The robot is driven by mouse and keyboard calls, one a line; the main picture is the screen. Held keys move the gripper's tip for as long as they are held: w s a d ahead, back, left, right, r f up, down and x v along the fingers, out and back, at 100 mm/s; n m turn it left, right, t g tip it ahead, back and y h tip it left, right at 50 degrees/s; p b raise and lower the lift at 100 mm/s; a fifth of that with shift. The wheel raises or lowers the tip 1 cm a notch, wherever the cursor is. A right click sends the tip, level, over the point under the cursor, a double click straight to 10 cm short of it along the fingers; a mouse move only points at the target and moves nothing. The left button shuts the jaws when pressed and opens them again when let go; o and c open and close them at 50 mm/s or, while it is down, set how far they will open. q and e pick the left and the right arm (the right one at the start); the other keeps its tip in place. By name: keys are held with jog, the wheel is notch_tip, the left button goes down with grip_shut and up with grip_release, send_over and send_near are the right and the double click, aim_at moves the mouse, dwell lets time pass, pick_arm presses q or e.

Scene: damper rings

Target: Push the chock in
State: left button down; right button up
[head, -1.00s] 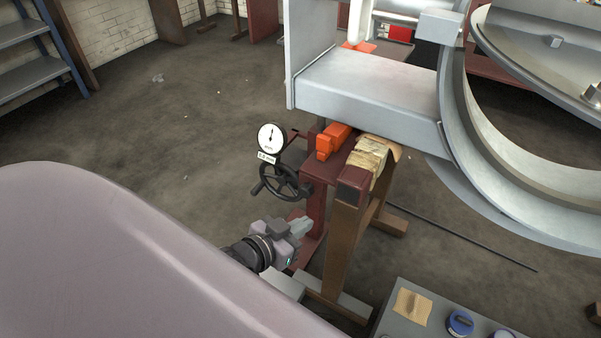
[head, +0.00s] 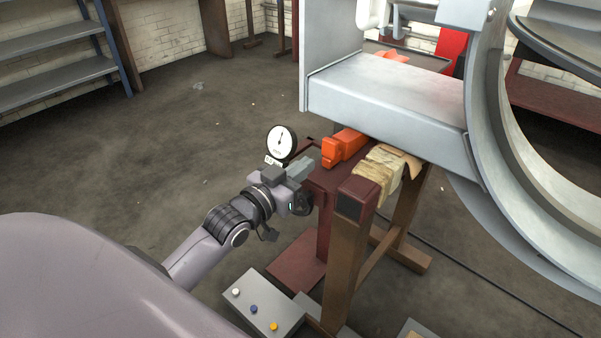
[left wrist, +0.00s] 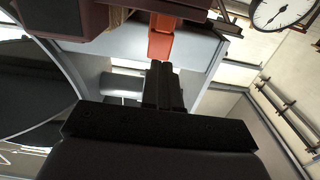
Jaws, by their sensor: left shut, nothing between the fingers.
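The orange chock (head: 343,147) lies on the dark red stand (head: 325,180), at the edge of the grey metal beam (head: 385,95). In the left wrist view the chock (left wrist: 160,40) shows just beyond my fingertips. My left gripper (head: 303,166) is shut and empty, to the left of the chock's near end and pointing toward it. A small gap seems to separate them in the head view; I cannot tell if they touch in the wrist view. My right gripper is not in view.
A round dial gauge (head: 281,142) stands just behind my left gripper. A brown trestle (head: 357,205) with a tan cloth pad (head: 382,170) is to the right of the chock. A grey box with buttons (head: 257,304) is below. Open floor lies at left.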

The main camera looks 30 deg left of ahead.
aim_at(328, 149)
pick_arm(q)
jog(key=shift+w+d+f+b, duration=0.1)
jog(key=shift+w+d+b, duration=0.1)
jog(key=shift+w+b, duration=1)
jog(key=w, duration=0.2)
jog(key=shift+w+d, duration=0.2)
jog(key=shift+w, duration=0.4)
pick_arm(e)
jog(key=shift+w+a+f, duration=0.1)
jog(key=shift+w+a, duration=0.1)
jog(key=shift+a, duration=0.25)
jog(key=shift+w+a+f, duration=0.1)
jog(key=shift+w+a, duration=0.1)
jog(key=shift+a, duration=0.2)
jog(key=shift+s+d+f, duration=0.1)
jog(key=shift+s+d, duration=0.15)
pick_arm(q)
jog(key=shift+s, duration=0.1)
